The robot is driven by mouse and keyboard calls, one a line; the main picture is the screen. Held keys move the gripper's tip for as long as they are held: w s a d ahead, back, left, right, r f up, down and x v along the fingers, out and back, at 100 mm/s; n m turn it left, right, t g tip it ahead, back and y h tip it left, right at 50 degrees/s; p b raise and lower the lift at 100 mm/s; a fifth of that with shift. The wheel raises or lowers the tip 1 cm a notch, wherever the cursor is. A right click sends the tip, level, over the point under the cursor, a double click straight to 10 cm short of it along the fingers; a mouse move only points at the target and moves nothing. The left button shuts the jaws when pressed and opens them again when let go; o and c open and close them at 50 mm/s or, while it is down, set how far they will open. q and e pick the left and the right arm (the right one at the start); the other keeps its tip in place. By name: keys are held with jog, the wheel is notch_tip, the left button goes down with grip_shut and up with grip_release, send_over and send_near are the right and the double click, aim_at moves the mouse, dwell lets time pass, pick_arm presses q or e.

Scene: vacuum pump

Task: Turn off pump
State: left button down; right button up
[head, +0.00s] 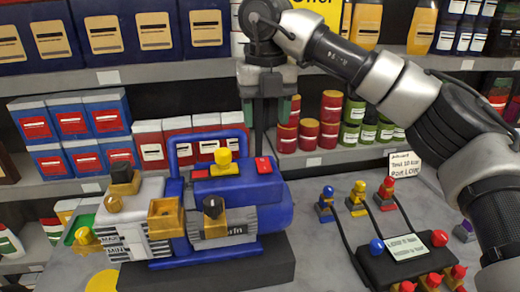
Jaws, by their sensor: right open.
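The vacuum pump (256,192) stands on a dark base (215,272) on the grey counter, left of centre. It has a blue body, a grey finned section, brass-coloured fittings and a blue handle. A small red part (263,165), perhaps a switch, is on its top right; I cannot tell its position. A yellow knob (223,157) stands beside it on top. My right gripper (268,112) points down from the upper right, open and empty. In the picture it shows above the red part, apart from the pump. My left gripper is not in view.
Shelves with cans, boxes and bottles (330,105) stand behind the counter. The counter between pump and black box is mostly clear.

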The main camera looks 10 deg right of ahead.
jog(key=p, duration=0.1)
send_over(265, 170)
jog(key=f, duration=0.5)
jog(key=shift+s+d+f, duration=0.1)
jog(key=shift+s+f, duration=0.15)
jog(key=f, duration=0.4)
jog(key=shift+w+p, duration=0.3)
jog(key=shift+w, duration=0.05)
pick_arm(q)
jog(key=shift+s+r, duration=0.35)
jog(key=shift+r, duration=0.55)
pick_arm(e)
jog(key=shift+s+f, duration=0.1)
jog(key=shift+f, duration=0.45)
